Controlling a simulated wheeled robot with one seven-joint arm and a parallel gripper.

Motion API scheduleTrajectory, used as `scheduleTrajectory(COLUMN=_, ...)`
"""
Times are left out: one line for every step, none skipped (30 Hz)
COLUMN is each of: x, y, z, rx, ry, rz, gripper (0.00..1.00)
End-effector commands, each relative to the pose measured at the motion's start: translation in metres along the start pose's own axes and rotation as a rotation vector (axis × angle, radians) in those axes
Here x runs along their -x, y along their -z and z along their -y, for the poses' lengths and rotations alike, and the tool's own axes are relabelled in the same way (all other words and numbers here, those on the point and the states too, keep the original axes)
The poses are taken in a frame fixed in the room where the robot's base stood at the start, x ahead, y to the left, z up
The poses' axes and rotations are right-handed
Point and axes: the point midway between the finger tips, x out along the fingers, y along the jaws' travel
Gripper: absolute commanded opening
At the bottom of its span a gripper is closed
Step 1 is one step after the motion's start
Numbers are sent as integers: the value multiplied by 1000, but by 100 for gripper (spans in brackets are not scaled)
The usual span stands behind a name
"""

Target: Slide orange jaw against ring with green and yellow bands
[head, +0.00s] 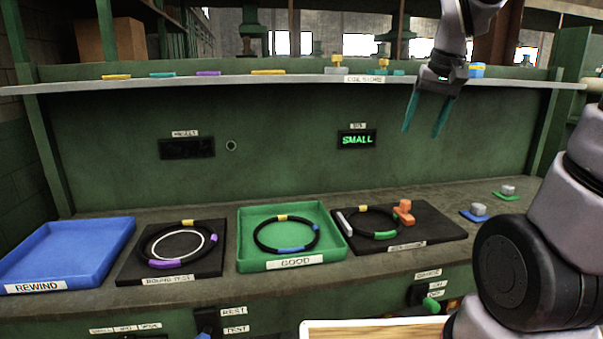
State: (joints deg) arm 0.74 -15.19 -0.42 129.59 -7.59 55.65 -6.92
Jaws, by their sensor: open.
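The orange jaw (404,212) stands on a black gauge board (440,224) at the right of the bench. The black ring with green and yellow bands (346,239) lies flat on the same board, to the left of the jaw; its green band is at the front and its yellow band at the back left. The jaw is very close to the ring's right side; I cannot tell whether they touch. A pale bar stands at the ring's left. My gripper (421,132) is open and empty, with teal fingers pointing down, well above and behind the jaw.
A green GOOD tray (243,240) holds a ring with yellow and blue bands. Left of it are a black ROUND TEST board (126,270) with a ring and an empty blue REWIND tray (70,255). A screen (357,139) reads SMALL. A shelf (300,79) crosses behind.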

Motion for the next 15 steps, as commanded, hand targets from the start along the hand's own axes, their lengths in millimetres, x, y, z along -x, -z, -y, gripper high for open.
scheduleTrajectory(x=16, y=-14, z=2, rx=-14, ry=21, rz=-43, gripper=68)
scheduleTrajectory(x=24, y=-21, z=3, rx=-26, ry=34, rz=-63, gripper=68)
scheduleTrajectory(x=33, y=-32, z=4, rx=-41, ry=51, rz=-91, gripper=68)
scheduleTrajectory(x=39, y=-40, z=4, rx=-51, ry=64, rz=-110, gripper=68)
scheduleTrajectory(x=45, y=-47, z=5, rx=-61, ry=77, rz=-130, gripper=68)
scheduleTrajectory(x=52, y=-56, z=6, rx=-74, ry=92, rz=-154, gripper=68)
scheduleTrajectory(x=56, y=-63, z=6, rx=-82, ry=104, rz=-171, gripper=68)
scheduleTrajectory(x=60, y=-69, z=6, rx=-90, ry=115, rz=-186, gripper=68)
scheduleTrajectory(x=64, y=-77, z=6, rx=-100, ry=128, rz=-204, gripper=68)
scheduleTrajectory(x=66, y=-82, z=6, rx=-107, ry=137, rz=-215, gripper=68)
scheduleTrajectory(x=68, y=-86, z=7, rx=-112, ry=145, rz=-225, gripper=68)
scheduleTrajectory(x=70, y=-91, z=7, rx=-118, ry=154, rz=-235, gripper=68)
scheduleTrajectory(x=71, y=-94, z=7, rx=-122, ry=160, rz=-243, gripper=68)
scheduleTrajectory(x=72, y=-96, z=7, rx=-125, ry=164, rz=-248, gripper=68)
scheduleTrajectory(x=73, y=-98, z=7, rx=-128, ry=168, rz=-253, gripper=68)
